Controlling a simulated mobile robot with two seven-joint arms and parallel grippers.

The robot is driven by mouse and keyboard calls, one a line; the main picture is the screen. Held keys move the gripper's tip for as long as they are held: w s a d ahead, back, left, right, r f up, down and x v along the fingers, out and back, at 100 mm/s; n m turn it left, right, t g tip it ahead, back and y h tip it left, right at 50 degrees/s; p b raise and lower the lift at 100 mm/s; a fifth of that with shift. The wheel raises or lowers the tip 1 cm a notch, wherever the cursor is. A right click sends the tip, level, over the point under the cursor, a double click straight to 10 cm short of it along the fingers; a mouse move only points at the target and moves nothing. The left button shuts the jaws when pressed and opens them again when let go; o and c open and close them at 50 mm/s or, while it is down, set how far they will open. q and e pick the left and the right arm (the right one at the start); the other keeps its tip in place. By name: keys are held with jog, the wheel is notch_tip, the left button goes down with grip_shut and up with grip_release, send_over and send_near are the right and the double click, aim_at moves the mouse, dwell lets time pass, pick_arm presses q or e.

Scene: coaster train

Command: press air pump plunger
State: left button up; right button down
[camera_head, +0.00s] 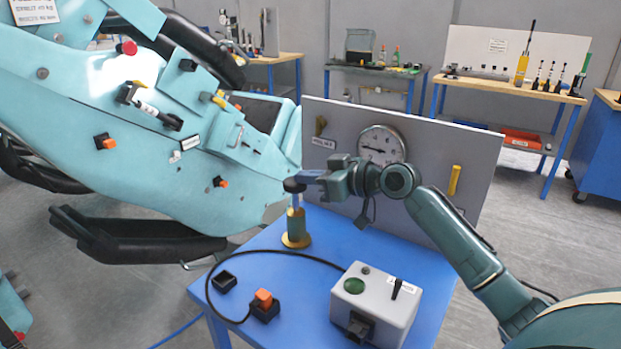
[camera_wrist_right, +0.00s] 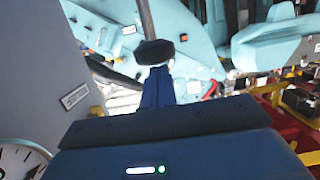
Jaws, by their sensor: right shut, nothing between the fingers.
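The air pump (camera_head: 296,226) stands upright on the blue table, a green cylinder on a round yellow base. Its thin plunger rod (camera_head: 296,201) sticks up from the top and ends in a dark knob (camera_head: 293,185). My right gripper (camera_head: 303,178) is shut and empty, with its fingertips at the knob. In the right wrist view the blue shut fingers (camera_wrist_right: 157,88) end right at the dark knob (camera_wrist_right: 153,53), and the rod (camera_wrist_right: 147,14) runs away beyond it. I cannot tell whether they touch. My left gripper is not in view.
A grey panel (camera_head: 440,170) with a pressure gauge (camera_head: 381,146) stands behind the pump. A large turquoise coaster car (camera_head: 190,205) is at left.

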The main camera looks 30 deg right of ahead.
jog(key=b+v, duration=0.1)
jog(key=v, duration=0.8)
jog(key=shift+b, duration=0.4)
jog(key=shift+s+d+f, duration=0.1)
jog(key=shift+f, duration=0.1)
dwell(0.3)
